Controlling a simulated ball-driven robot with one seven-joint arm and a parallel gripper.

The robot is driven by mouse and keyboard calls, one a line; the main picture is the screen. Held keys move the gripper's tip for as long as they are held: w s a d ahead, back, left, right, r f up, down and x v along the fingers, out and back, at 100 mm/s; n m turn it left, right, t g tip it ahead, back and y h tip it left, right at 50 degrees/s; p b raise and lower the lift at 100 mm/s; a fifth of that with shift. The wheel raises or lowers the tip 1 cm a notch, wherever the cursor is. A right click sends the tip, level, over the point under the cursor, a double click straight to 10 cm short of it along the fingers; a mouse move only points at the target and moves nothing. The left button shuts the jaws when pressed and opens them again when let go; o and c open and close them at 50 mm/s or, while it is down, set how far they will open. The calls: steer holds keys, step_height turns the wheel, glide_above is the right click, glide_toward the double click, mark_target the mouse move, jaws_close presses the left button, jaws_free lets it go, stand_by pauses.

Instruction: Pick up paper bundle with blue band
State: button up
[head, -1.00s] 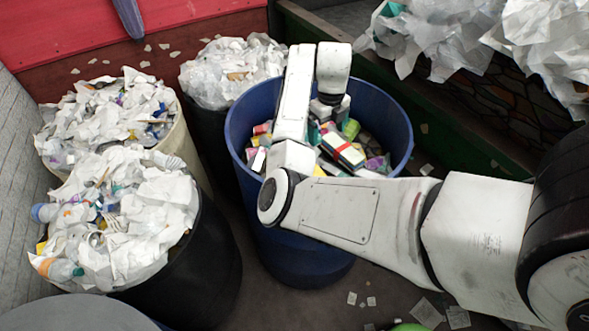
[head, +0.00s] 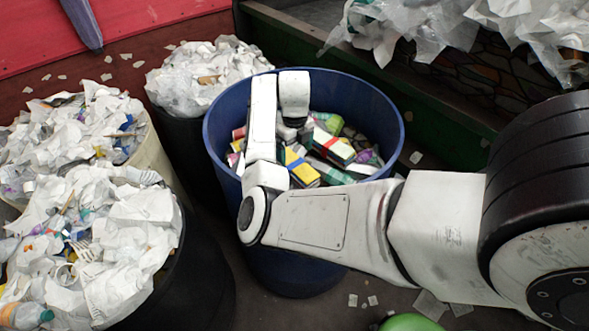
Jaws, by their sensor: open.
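My gripper (head: 290,131) points down inside the blue bin (head: 385,105), just above the heaped contents. It is open, and my arm partly covers it. Its fingertips are hard to make out. Just below it lies a yellow block with a blue stripe across it (head: 297,165), perhaps the bundle with the blue band; I cannot tell for sure. It is tilted on the heap, apart from the gripper as far as I can see. Right of it lies a pale and green bundle with a red band (head: 332,147).
Several bins heaped with crumpled white paper and plastic stand on the left, one a black bin (head: 190,270). A dark green ledge (head: 440,115) runs behind right. A green round object (head: 410,323) is at the bottom edge. Paper scraps lie on the floor.

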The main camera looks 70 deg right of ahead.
mark_target(295, 164)
steer(key=shift+s+a+f+p, duration=0.15)
steer(key=shift+f+p, duration=0.1)
steer(key=shift+f, duration=1.25)
steer(key=shift+s+a+f+p, duration=0.15)
steer(key=shift+f+p, duration=0.1)
steer(key=shift+f, duration=1.25)
steer(key=shift+w, duration=0.1)
steer(key=shift+c, duration=0.2)
steer(key=c, duration=1)
steer(key=shift+c, duration=0.9)
steer(key=shift+r, duration=0.15)
